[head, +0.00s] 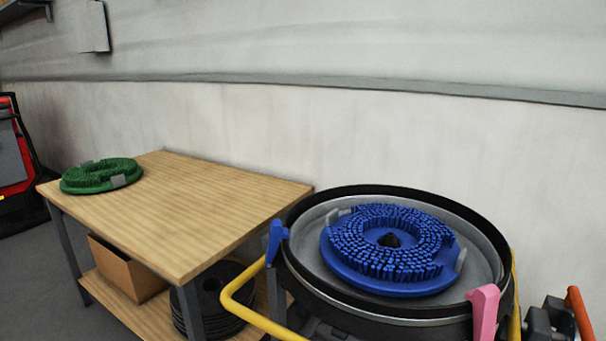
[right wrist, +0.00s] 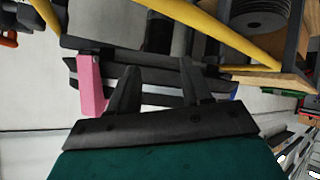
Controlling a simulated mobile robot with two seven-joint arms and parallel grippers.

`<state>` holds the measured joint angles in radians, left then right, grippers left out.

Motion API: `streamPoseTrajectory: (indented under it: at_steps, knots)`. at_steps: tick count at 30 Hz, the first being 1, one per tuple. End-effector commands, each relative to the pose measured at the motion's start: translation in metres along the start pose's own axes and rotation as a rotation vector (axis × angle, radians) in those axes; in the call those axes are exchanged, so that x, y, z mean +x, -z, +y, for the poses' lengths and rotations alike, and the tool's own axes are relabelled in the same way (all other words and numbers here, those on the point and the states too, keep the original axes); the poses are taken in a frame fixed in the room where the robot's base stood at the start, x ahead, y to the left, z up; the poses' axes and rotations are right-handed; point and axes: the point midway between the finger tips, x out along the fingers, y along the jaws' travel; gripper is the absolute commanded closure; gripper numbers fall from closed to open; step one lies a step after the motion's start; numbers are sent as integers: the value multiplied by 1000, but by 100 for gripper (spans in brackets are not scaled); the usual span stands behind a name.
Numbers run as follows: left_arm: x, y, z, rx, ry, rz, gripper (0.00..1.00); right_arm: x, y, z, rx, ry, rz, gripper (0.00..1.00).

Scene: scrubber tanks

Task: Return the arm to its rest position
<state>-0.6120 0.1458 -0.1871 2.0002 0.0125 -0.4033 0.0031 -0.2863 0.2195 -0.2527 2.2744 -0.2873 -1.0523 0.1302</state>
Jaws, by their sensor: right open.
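My right gripper (right wrist: 160,75) is in the right wrist view. Its two dark fingers stand apart, and nothing shows between them but the background. The pink latch (right wrist: 92,85) and dark parts of the scrubber show beyond the fingers. In the head view, neither gripper can be made out. There a blue bristle brush (head: 388,250) lies bristles up in a round metal pan (head: 310,248) with a black rim. The pink latch also shows in the head view (head: 484,311) at the pan's front right, and a blue latch (head: 275,241) is at its left.
A wooden table (head: 215,205) left of the pan carries a green brush (head: 100,175). Its lower shelf holds a cardboard box (head: 125,270) and stacked black discs (head: 207,300). A yellow bar (head: 240,285) curves by the pan. A pale wall (head: 300,120) stands behind.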

Motion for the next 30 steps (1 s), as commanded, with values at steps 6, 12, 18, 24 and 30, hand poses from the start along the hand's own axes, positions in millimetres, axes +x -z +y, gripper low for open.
streamPoseTrajectory:
  at_steps: [6, 12, 18, 24, 30]
  knots:
    - [0, 0, 0, 0, 0, 0, 57, -42, -78, -16, 75, 106, -322, 51]
    - [0, 0, 0, 1, 0, 0, 57, -84, -123, -29, 106, 202, -536, 51]
    - [-3, 6, 0, 2, 1, 4, 57, -94, -137, -37, 115, 248, -582, 51]
    - [-6, 10, -2, 5, 4, 7, 57, -72, -132, -43, 122, 244, -479, 51]
    - [-11, 13, -4, 8, 11, 0, 57, -49, -127, -50, 132, 242, -346, 51]
